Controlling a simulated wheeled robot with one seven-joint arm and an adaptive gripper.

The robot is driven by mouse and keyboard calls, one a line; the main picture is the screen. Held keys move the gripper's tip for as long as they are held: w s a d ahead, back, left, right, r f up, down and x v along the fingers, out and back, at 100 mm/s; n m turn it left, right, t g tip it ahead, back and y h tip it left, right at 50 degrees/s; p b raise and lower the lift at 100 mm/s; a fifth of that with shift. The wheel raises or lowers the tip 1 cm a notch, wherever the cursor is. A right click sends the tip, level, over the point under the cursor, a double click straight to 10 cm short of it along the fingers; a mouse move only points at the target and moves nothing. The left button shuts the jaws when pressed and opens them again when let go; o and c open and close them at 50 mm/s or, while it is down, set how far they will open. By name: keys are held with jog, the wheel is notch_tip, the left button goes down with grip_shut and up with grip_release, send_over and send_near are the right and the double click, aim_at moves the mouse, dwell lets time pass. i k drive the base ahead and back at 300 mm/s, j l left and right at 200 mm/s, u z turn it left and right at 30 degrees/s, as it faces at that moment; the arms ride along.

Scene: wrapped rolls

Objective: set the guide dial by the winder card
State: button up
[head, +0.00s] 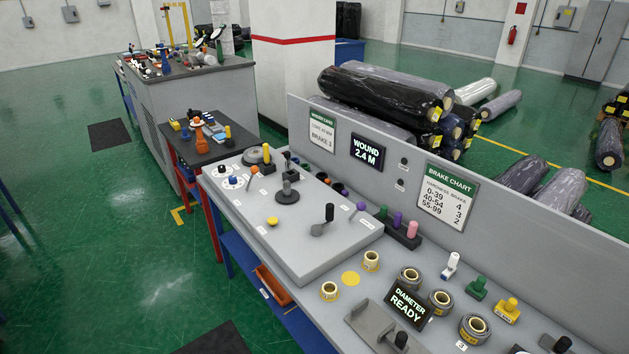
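The winder card (323,131) is a white sign with a green header on the upright back panel. Its small text seems to read "core 40 mm" and "brake 3", but it is hard to read. The sloped grey control panel (300,255) below holds several controls. A dark round knob on a disc (287,194) stands near the middle. I cannot tell which is the guide dial, nor read any setting. My gripper is not in view.
A black display (367,152) reads "WOUND 2.4 M". A brake chart (446,198) hangs right of it. A black crank (323,222) and yellow button (272,221) stick up from the panel. Wound rolls (411,278) and a diameter display (408,304) occupy the right. Green floor lies open at left.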

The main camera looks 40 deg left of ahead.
aim_at(232, 180)
jog(key=u, duration=1.7)
